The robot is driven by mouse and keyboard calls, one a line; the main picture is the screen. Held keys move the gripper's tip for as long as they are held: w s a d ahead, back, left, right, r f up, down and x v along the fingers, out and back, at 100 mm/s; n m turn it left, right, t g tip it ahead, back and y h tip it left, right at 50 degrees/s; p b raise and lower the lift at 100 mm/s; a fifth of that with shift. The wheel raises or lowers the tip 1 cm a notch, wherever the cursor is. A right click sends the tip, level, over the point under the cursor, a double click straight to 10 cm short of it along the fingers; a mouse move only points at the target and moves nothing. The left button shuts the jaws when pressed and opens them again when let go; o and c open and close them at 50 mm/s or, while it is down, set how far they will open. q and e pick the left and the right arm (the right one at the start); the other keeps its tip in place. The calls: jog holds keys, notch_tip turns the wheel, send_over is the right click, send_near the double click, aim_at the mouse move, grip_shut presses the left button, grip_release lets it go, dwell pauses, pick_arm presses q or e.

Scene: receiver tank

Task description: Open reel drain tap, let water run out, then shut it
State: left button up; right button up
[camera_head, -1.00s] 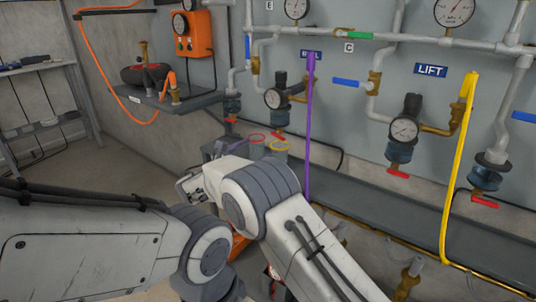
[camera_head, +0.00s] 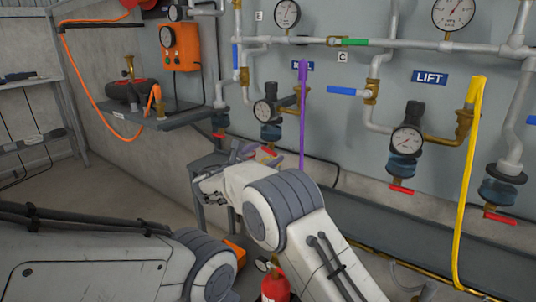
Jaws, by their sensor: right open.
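The reel line's filter unit (camera_head: 267,112), with a round gauge and a blue bowl (camera_head: 271,133), hangs on the wall panel below and left of the REEL label (camera_head: 303,67). A small red drain tap (camera_head: 268,150) shows under the bowl, close above my right arm in the picture. Whether the tap is open or shut is too small to tell, and no water shows. My right gripper (camera_head: 204,184) is open and empty, left of and below the tap, apart from it in the picture. My left arm crosses the lower left; its gripper is out of view.
A similar lift unit (camera_head: 404,150) with a red tap hangs to the right, near the yellow strap (camera_head: 469,180). A purple strap (camera_head: 303,120) hangs just right of the reel unit. A shelf (camera_head: 170,115) is at left, and a red cylinder (camera_head: 275,284) stands below my right arm.

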jog(key=c, duration=1.3)
jog(key=shift+f+m+b, duration=0.1)
jog(key=shift+m+b, duration=0.2)
jog(key=shift+m, duration=0.4)
jog(key=o, duration=1.3)
jog(key=shift+a, duration=0.1)
